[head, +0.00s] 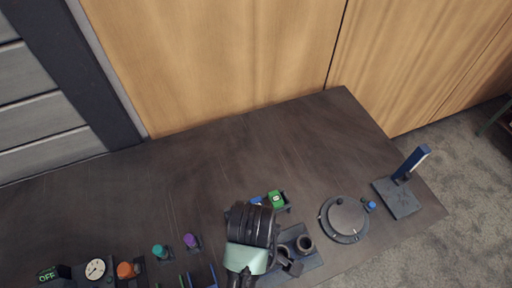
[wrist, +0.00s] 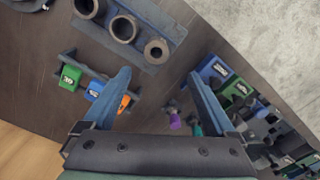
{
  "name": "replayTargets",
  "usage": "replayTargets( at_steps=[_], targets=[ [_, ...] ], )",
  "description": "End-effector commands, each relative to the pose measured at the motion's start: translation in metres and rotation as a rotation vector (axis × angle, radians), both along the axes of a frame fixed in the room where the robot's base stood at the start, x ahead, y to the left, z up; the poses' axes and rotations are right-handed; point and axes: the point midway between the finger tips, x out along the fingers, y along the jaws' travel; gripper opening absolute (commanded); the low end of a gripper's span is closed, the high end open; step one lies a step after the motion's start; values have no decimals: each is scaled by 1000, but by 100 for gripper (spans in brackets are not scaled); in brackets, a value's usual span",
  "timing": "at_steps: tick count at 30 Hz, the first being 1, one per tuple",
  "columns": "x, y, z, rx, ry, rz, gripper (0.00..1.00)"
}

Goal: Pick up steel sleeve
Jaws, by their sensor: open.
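A blue-grey rack (wrist: 157,12) holds three dark, hollow round parts at the top of the wrist view. The end part (wrist: 157,50) is a short ring with a narrow bore, the middle part (wrist: 124,28) is a wider ring, and the third (wrist: 88,8) is cut by the frame's top edge. I cannot tell for sure which is the steel sleeve. My gripper (wrist: 160,76) is open and empty, with the rack beyond its fingertips. In the head view the rack (head: 312,262) is partly hidden by my arm, and one ring (head: 305,244) shows clearly.
A small holder with green (wrist: 70,77), blue (wrist: 94,90) and orange (wrist: 124,103) blocks lies near the left finger. More blocks (wrist: 215,70) crowd the right. A round turntable (head: 344,217) and a stand (head: 403,197) are right of the rack. The table's back is clear.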

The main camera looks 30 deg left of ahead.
Motion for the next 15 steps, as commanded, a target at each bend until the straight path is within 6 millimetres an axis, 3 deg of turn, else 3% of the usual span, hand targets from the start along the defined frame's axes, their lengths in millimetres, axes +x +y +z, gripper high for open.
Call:
replayTargets(
  at_steps=[9,15],
  targets=[
    [0,-1,-57,-1,1,-2,91],
    [2,-1,-69,1,-3,-4,91]
  ],
)
